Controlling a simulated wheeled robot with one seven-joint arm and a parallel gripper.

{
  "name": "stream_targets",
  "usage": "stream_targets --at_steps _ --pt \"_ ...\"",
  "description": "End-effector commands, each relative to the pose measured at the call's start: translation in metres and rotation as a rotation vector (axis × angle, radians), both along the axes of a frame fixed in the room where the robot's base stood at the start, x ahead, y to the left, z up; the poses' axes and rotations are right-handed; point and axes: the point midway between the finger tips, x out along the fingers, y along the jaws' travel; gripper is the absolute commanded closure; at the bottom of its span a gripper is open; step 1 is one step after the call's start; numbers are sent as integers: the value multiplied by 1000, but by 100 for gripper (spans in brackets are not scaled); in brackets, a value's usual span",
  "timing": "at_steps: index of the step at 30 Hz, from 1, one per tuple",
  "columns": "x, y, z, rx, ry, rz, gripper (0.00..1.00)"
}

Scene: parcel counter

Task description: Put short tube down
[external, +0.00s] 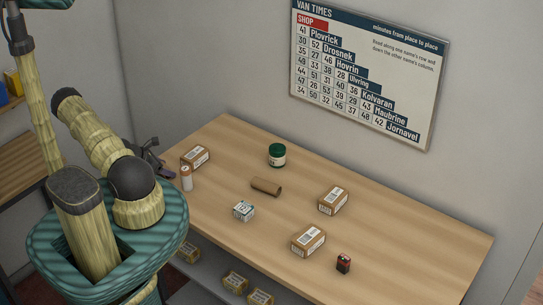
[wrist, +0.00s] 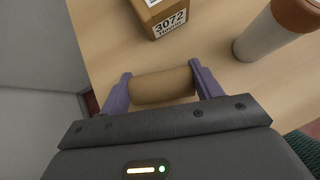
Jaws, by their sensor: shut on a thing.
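My gripper (wrist: 159,70) is shut on a brown cardboard tube, the short tube (wrist: 162,87), held crosswise between its two purple fingers at the tube's ends. In the wrist view the tube is seen over the wooden counter (wrist: 112,52), close to its left edge; its height above the top is hard to judge. In the external view my gripper (external: 157,155) is at the counter's left end, and the held tube is hidden behind my arm. Another cardboard tube (external: 266,187) lies on its side mid-counter.
A parcel box (external: 195,157) and a white bottle with an orange cap (external: 186,178) stand beside my gripper. The counter's right end is clear.

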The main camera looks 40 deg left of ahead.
Motion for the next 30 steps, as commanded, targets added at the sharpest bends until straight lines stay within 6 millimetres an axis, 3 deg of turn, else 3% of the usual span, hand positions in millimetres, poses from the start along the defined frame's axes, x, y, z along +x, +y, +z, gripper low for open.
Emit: stream_targets --at_steps 11,24,30 --pt "0 1 12 3 -1 -1 60" --pt "0 0 76 4 0 -2 60" --pt "0 0 96 1 0 -1 60"
